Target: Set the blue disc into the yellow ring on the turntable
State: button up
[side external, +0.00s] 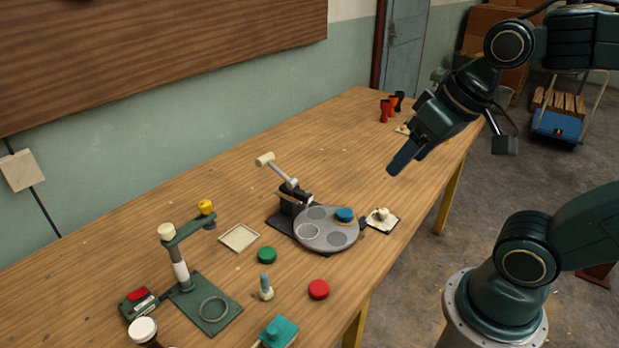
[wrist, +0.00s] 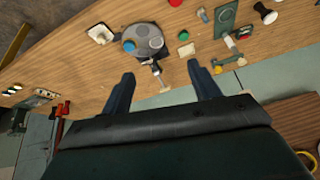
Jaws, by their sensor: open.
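The blue disc (side external: 345,214) lies on the right far part of the grey turntable (side external: 322,246). A thin yellow rim, the yellow ring (side external: 345,223), shows along the disc's lower edge. The disc appears to sit in it, but I cannot tell how deep or how level. In the wrist view the blue disc (wrist: 129,46) is small, on the turntable (wrist: 143,29). My gripper (side external: 400,162) is open, empty and raised well above the table, up and right of the turntable. Its two spread fingers also show in the wrist view (wrist: 160,71).
A lever with a pale handle (side external: 265,159) rises behind the turntable. A green disc (side external: 267,255), a red disc (side external: 318,289) and a square tray (side external: 239,238) lie nearby. A green stand (side external: 205,305) is at left.

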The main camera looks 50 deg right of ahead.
jog(key=shift+s+a+n, duration=0.2)
jog(key=shift+s+n, duration=0.8)
jog(key=shift+s, duration=0.1)
dwell(0.6)
